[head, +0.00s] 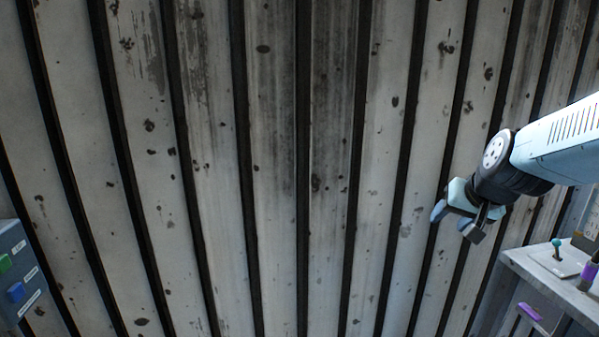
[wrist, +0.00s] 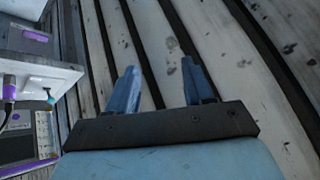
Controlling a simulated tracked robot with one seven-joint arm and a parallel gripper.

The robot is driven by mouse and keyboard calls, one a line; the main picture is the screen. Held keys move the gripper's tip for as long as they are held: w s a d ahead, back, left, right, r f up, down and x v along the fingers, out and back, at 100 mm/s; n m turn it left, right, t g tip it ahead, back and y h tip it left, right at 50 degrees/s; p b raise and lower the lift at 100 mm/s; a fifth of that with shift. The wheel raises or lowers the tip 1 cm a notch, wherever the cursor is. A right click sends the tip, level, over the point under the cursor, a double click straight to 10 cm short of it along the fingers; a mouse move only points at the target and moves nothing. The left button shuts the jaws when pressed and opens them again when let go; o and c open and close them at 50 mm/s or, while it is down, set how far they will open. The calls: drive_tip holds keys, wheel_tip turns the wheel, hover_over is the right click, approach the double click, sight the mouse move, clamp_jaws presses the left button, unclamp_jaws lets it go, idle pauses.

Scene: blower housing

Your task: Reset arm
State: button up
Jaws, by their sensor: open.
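My gripper (head: 453,222) hangs at the right of the head view, at the end of my light blue arm. It is in front of the ribbed metal wall (head: 270,150). In the wrist view its two blue fingers (wrist: 158,88) stand apart with nothing between them, and the stained wall panels show behind them.
A grey bench (head: 570,288) at the lower right, below and right of my gripper, carries a small teal-topped joystick (head: 557,247) and a purple object (head: 589,274). A grey box with green and blue buttons (head: 38,280) is at the lower left. The space between is clear.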

drive_tip(key=s+a+r+n+g, duration=0.2)
drive_tip(key=s+a+r+n, duration=0.2)
drive_tip(key=s+a, duration=0.4)
drive_tip(key=s, duration=0.4)
drive_tip(key=shift+a+r, duration=0.35)
drive_tip(key=shift+r, duration=0.05)
